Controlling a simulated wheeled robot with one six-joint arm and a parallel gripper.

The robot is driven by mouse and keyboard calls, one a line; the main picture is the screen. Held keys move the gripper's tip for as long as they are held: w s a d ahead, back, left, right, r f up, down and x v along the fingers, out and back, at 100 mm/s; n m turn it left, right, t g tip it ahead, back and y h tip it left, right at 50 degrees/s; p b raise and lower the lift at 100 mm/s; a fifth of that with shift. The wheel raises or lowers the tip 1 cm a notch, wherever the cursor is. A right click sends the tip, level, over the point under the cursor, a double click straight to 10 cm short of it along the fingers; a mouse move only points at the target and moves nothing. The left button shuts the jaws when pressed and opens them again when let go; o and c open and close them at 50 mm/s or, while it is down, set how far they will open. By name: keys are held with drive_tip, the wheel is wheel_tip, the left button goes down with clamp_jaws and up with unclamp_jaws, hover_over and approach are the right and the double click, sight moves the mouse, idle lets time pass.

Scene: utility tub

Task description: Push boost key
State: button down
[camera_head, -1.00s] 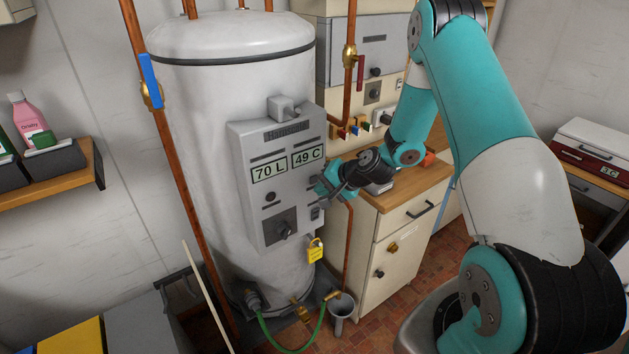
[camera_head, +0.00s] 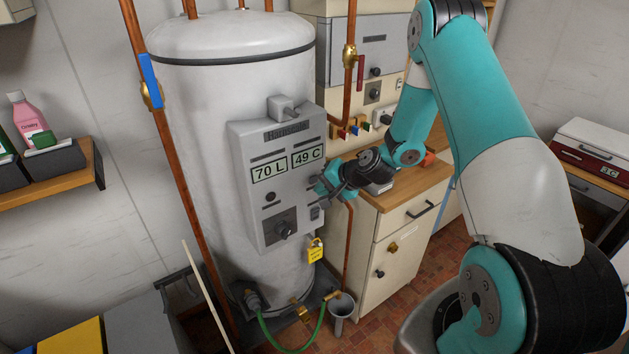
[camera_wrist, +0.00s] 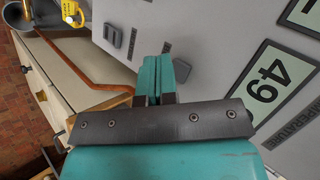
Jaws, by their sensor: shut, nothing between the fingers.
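The grey control panel (camera_head: 243,187) on the white water tank (camera_head: 185,130) shows readings of 70 L and 49 C. My gripper (camera_head: 318,187) is at the right side of the panel front, just below the 49 C display (camera_head: 307,155). Its teal fingers are closed together with nothing between them, and in the wrist view (camera_wrist: 165,68) they point at the panel face. I cannot tell whether the tips touch it. No key marked boost can be read; the patch at the fingertips is hidden. A dark rocker switch (camera_head: 315,213) sits just below the gripper.
A dial (camera_head: 284,230) and a small round knob (camera_head: 268,197) are on the panel. A yellow padlock tag (camera_head: 316,250) hangs below. A copper pipe (camera_head: 349,245) and a cream cabinet (camera_head: 400,240) stand close on the right.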

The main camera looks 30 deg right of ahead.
drive_tip(key=shift+w, duration=0.15)
idle(0.5)
drive_tip(key=shift+w, duration=0.3)
drive_tip(key=shift+w, duration=0.4)
idle(0.6)
drive_tip(key=shift+s+b, duration=0.3)
drive_tip(key=shift+s, duration=0.55)
drive_tip(key=s+b, duration=0.1)
drive_tip(key=s, duration=0.4)
drive_tip(key=shift+d, duration=0.1)
idle(0.9)
